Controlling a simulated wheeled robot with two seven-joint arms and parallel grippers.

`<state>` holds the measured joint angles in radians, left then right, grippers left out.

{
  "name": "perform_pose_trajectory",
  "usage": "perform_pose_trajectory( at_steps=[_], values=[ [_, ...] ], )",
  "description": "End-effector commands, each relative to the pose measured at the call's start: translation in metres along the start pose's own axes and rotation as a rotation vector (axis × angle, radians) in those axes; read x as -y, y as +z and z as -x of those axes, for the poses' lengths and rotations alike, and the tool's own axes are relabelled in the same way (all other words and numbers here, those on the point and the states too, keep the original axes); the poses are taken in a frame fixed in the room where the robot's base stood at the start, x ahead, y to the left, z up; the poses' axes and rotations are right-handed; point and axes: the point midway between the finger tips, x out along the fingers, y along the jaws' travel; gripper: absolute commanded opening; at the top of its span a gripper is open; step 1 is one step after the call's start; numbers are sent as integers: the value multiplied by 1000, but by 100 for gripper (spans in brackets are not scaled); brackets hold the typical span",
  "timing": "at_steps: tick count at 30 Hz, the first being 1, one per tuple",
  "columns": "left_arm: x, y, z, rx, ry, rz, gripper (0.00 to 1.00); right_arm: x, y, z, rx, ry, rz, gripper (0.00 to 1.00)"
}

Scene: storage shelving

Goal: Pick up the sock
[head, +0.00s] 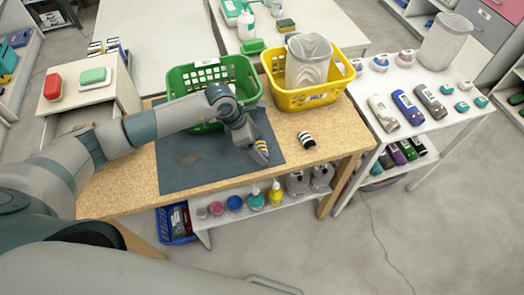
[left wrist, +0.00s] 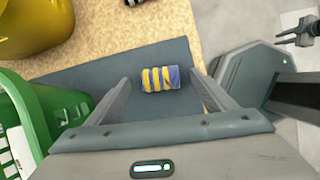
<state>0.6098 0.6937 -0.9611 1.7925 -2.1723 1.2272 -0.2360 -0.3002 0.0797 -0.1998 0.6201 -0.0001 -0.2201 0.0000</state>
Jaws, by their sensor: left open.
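A rolled sock (head: 262,147) with yellow and blue-grey stripes lies on the dark grey mat (head: 185,172) on the wooden table. My left gripper (head: 259,155) is at the sock, reaching down from above. In the left wrist view the striped sock (left wrist: 160,78) lies between the two spread fingers of the left gripper (left wrist: 163,92), with a gap on each side. The gripper is open and not closed on it. A second rolled item, black and white striped (head: 306,140), lies on the bare wood to the right.
A green basket (head: 190,82) and a yellow basket (head: 295,98) holding a grey bin (head: 308,60) stand behind the mat. Bottles and jars sit on the shelf below (head: 215,222). A white side table (head: 420,80) with rolled items is at right.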

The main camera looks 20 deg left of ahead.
Motion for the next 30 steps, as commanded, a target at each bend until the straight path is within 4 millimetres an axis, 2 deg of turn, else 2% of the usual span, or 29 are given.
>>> perform_pose_trajectory(
  at_steps=[3, 17, 18, 23, 24, 30],
  values=[
    [0, 0, -9, 1, -1, 0, 77, 0, 0, -5, 0, 0, 0, 25],
    [0, 0, -9, 1, 0, 0, 77, 0, 0, -4, 0, 0, 0, 25],
    [0, 0, -9, 1, 0, 0, 74, 0, 0, -4, 0, 0, 0, 25],
    [0, 0, -8, 1, 0, 0, 36, 0, 0, -4, 0, 0, 0, 25],
    [0, 0, -8, 1, 0, 0, 33, 0, 0, -4, 0, 0, 0, 25],
    [0, 0, -8, 1, 0, 0, 33, 0, 0, -4, 0, 0, 0, 25]
  ],
)
